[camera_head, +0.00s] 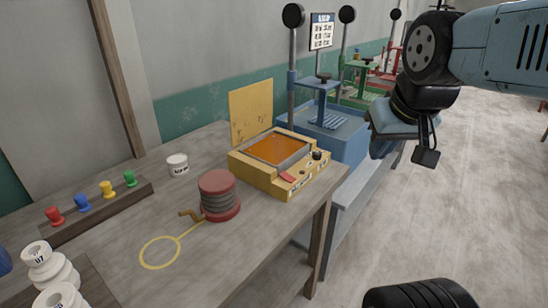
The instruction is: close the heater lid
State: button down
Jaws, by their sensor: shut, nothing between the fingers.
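The heater (285,170) is a yellow box with an orange top plate and small controls on its front. It stands at the far right corner of the wooden table. Its lid (251,110) is a flat yellow panel standing upright along the heater's back left edge, so the heater is open. My gripper (382,150) hangs at the upper right, to the right of the heater and apart from it and the lid. It is shut and empty.
A red spool with a crank (219,195), a white jar (177,165) and a rack of coloured pegs (100,211) stand on the table (120,245). White stacked pieces (50,265) are at lower left. Blue equipment (325,130) stands behind the heater. Open floor (475,200) lies right.

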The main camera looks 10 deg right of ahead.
aim_at(251, 107)
jog(key=k, duration=1.25)
jog(key=u, duration=0.4)
jog(key=i, duration=1.85)
jog(key=z, duration=0.35)
